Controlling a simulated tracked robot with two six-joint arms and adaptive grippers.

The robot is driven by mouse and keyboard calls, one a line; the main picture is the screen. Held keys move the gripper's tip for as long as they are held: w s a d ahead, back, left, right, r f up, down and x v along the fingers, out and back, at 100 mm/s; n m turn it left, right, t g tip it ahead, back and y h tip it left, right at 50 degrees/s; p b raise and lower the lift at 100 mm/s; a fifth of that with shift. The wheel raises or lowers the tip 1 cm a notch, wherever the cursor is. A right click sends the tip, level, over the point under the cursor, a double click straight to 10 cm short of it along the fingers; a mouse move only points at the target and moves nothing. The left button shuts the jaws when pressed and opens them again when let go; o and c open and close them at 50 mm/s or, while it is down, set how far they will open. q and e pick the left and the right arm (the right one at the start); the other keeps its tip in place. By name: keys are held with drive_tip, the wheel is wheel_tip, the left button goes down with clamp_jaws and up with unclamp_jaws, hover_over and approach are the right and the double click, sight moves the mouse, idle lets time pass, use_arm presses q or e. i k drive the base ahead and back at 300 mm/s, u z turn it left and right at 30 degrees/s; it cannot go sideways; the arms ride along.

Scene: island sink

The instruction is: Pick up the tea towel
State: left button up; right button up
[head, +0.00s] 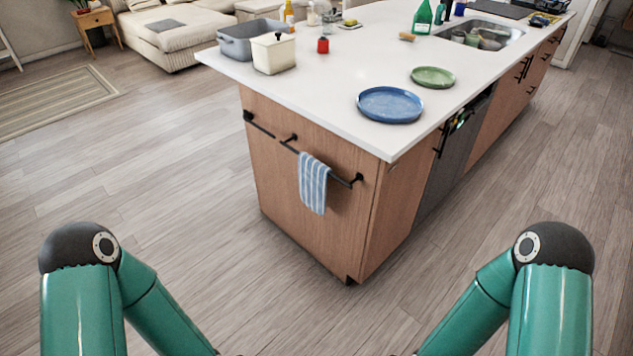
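A blue and white striped tea towel (313,183) hangs folded over a black rail (340,180) on the wooden end panel of the island. It hangs near the rail's right end. My two green arms come in from the bottom left and bottom right of the head view, and both bend down out of the picture. Both grippers are below the bottom edge and cannot be seen. Neither arm touches the towel or the island.
The island's white top (330,90) holds a blue plate (390,104), a green plate (432,77), a grey tub (240,42) and a cream container (273,53). A sink (482,35) is at the back. Wood floor (180,180) is clear around the island's near end.

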sight(314, 175)
drive_tip(key=k, duration=0.6)
drive_tip(key=z, duration=0.55)
drive_tip(key=i, duration=0.9)
drive_tip(key=z, duration=0.5)
drive_tip(key=i, duration=1.3)
drive_tip(key=u, duration=0.75)
drive_tip(key=k, duration=0.75)
drive_tip(key=u, duration=0.2)
drive_tip(key=i, duration=0.7)
drive_tip(key=z, duration=0.1)
